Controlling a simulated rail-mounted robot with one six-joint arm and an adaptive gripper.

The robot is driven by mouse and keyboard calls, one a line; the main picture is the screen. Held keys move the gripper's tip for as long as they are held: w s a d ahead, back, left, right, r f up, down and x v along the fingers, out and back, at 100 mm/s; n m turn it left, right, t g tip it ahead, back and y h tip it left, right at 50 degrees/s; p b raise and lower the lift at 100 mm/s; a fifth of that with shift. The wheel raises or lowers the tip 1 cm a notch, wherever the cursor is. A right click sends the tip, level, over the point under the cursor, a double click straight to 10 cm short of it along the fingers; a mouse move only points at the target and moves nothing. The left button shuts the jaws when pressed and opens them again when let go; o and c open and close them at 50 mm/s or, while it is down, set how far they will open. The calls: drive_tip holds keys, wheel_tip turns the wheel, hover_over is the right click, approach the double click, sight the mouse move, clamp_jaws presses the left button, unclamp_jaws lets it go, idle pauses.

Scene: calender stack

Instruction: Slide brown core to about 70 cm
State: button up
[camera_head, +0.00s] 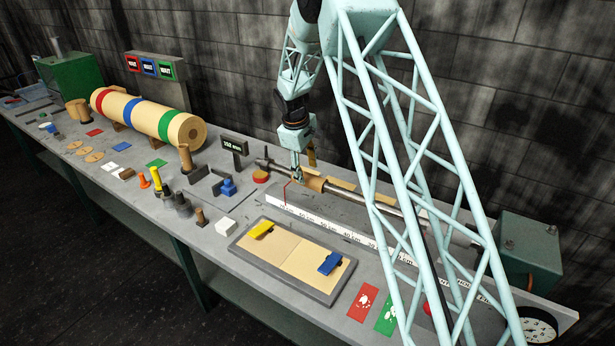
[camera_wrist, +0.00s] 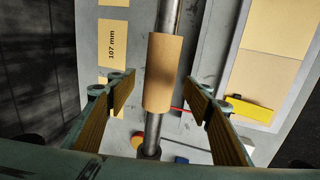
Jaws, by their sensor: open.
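The brown core (camera_wrist: 164,75) is a short tan tube threaded on a grey steel shaft (camera_wrist: 170,15). In the wrist view my gripper (camera_wrist: 160,90) is open, with one finger to each side of the core's lower end and visible gaps between. In the head view the core (camera_head: 312,183) sits near the shaft's left end, and my gripper (camera_head: 297,175) is over its left part. A white ruler (camera_head: 325,228) with cm marks runs along the near side of the shaft. A thin red pointer (camera_head: 287,192) stands by the core's left end.
A tray (camera_head: 296,262) with yellow and blue clips lies in front of the ruler. A dark sign (camera_head: 233,146) stands left of the shaft. A green box (camera_head: 530,248) stands at the right end. My lattice column hides part of the shaft and ruler.

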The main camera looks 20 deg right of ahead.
drive_tip(key=v, duration=0.6)
idle(0.4)
drive_tip(key=shift+s+r, duration=0.1)
drive_tip(key=s+r+m+b, duration=0.25)
drive_tip(key=s+r, duration=0.45)
drive_tip(key=s, duration=0.4)
drive_tip(key=s+r+m+t+y+b, duration=0.1)
drive_tip(key=s+r+b, duration=0.2)
drive_tip(key=s+r, duration=0.55)
drive_tip(key=s+r+m+b, duration=0.1)
drive_tip(key=s+r+b, duration=0.3)
drive_tip(key=s, duration=0.8)
drive_tip(key=s+a+f+m+b, duration=0.1)
drive_tip(key=s+b, duration=0.1)
drive_tip(key=s, duration=0.9)
drive_tip(key=s+a+f+m+b, duration=0.1)
drive_tip(key=s+f+b, duration=0.1)
drive_tip(key=s, duration=1)
drive_tip(key=s+a+f+m+t+y+b, duration=0.1)
drive_tip(key=s+f+m+b, duration=0.1)
drive_tip(key=s, duration=1)
drive_tip(key=shift+a+b, duration=0.3)
drive_tip(key=shift+a, duration=0.05)
